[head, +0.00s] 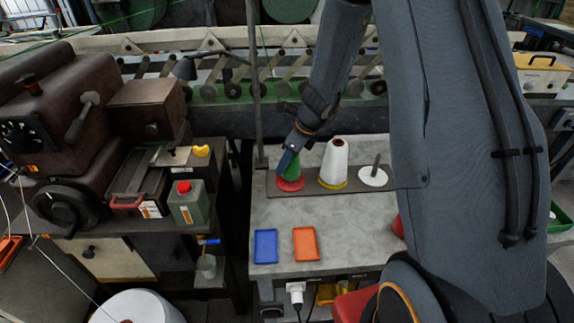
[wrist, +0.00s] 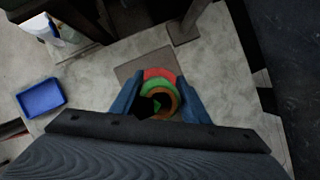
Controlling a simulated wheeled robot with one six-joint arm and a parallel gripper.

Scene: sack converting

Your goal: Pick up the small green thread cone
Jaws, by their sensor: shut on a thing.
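The small green thread cone (head: 291,170) stands upright at the red disc (head: 290,185) on the left end of the dark holder plate in the head view. In the wrist view the green cone (wrist: 157,87) shows from above, with a brown ring at its top and the red disc (wrist: 160,74) behind it. My gripper (head: 288,157) is shut on the cone, with a blue finger on each side of it in the wrist view (wrist: 158,104). I cannot tell whether the cone touches the disc.
A white thread cone (head: 335,160) on a yellow base stands right of the green one, then a white disc with a bare peg (head: 374,174). A blue tray (head: 265,246) and an orange tray (head: 306,244) lie nearer on the grey table. A green canister (head: 188,205) stands left.

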